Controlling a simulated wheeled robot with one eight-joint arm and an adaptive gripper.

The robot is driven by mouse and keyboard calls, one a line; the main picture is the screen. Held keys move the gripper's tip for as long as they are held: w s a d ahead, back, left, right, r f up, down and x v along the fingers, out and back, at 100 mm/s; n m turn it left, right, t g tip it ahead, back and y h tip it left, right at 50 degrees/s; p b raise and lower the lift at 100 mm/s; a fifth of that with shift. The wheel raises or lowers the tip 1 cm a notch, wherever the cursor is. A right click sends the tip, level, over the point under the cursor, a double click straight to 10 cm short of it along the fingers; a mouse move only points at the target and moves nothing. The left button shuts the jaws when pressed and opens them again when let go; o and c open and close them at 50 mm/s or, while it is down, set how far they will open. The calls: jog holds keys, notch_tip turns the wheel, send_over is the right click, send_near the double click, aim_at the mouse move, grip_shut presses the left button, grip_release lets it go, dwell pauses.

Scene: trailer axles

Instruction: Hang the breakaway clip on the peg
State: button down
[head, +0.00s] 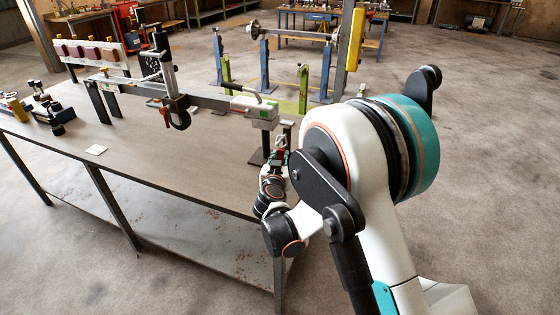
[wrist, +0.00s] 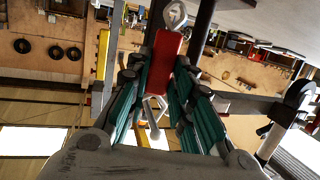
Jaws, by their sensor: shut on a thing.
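The breakaway clip shows in the wrist view as a red block (wrist: 168,55) with a metal ring at its top and a bent metal wire piece below. My gripper (wrist: 158,78) is shut around the red block, with green-padded fingers on both sides. In the head view my gripper (head: 279,147) is at the table's right end, close to a short dark post on a foot. A bit of red shows between the fingers there. I cannot make out the peg for certain; the gripper and arm hide part of that area.
A long drawbar (head: 213,101) with a white box (head: 254,108) runs above the table (head: 150,150), left of my gripper. The table's front middle is mostly clear. Blue stands (head: 265,67) stand behind.

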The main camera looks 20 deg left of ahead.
jog(key=c, duration=1.3)
grip_release()
